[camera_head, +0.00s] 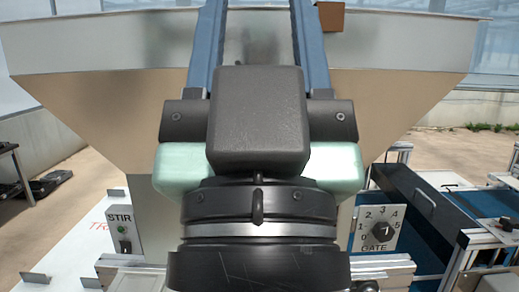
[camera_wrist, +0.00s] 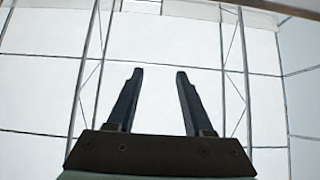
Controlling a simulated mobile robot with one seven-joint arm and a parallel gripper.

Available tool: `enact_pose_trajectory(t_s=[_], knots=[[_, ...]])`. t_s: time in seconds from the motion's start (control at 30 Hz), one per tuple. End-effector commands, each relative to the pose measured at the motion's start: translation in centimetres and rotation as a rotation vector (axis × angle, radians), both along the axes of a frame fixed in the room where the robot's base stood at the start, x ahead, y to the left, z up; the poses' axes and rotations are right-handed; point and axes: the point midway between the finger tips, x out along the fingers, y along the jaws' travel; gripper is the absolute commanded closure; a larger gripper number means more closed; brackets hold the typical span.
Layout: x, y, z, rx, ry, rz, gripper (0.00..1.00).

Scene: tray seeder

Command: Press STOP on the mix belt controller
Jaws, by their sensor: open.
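I cannot make out a mix belt controller or a STOP button in either view. My gripper (camera_wrist: 160,76) is open and empty in the wrist view, its two dark fingers apart and pointing up the picture at a pale, panelled background with thin metal struts. In the head view my gripper and wrist fill the middle, seen from behind. The fingers run up past the top edge, so their tips are hidden there, and the wrist covers much of what stands behind it.
A large hopper (camera_head: 95,102) stands ahead. A STIR panel (camera_head: 121,232) with a green lamp and a switch is at lower left; a GATE dial panel (camera_head: 377,230) is at lower right. Blue-sided machinery (camera_head: 415,205) lies right. A brown block (camera_head: 331,17) shows at the hopper's rim.

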Motion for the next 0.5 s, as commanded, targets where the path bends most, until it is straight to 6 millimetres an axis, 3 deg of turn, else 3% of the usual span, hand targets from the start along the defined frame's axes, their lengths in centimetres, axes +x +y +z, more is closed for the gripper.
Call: enact_pose_trajectory(t_s=[0.03, 0.27, 0.5], knots=[[-0.01, 0.0, 0.01, 0.0, 0.0, 0.0, 0.59], [-0.01, 0.0, 0.01, 0.0, 0.0, 0.0, 1.0], [0.0, 0.0, 0.01, 0.0, 0.0, 0.0, 1.0]])
